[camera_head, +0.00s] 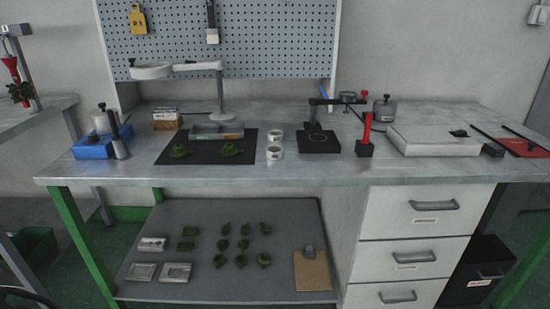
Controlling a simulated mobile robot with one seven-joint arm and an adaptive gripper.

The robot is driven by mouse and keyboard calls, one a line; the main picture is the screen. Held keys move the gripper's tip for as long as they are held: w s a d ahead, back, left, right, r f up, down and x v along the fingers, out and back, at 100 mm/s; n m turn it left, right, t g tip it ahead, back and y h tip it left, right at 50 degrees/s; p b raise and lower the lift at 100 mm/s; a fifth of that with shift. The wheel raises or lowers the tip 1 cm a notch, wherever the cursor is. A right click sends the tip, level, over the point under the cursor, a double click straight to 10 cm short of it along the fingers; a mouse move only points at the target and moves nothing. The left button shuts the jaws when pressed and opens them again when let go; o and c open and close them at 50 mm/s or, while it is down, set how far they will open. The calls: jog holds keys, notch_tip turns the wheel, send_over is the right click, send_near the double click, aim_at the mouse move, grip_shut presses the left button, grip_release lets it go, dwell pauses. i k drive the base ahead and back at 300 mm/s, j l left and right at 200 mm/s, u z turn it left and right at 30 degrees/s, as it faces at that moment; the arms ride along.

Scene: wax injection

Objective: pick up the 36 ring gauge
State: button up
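Two small white rings with dark markings stand on the metal workbench (320,177), just right of the black mat. The rear ring (275,135) and the front ring (274,153) are close together, one behind the other. They look like ring gauges, but their markings are too small to read, so I cannot tell which is the 36. My gripper is not in view.
A black stand (318,140) is right of the rings, then a red-handled tool (366,135) and a white box (432,140). A blue box (95,149) stands left. The bench's front strip is clear.

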aim_at(275, 136)
jog(key=i, duration=1.45)
jog(key=l, duration=0.05)
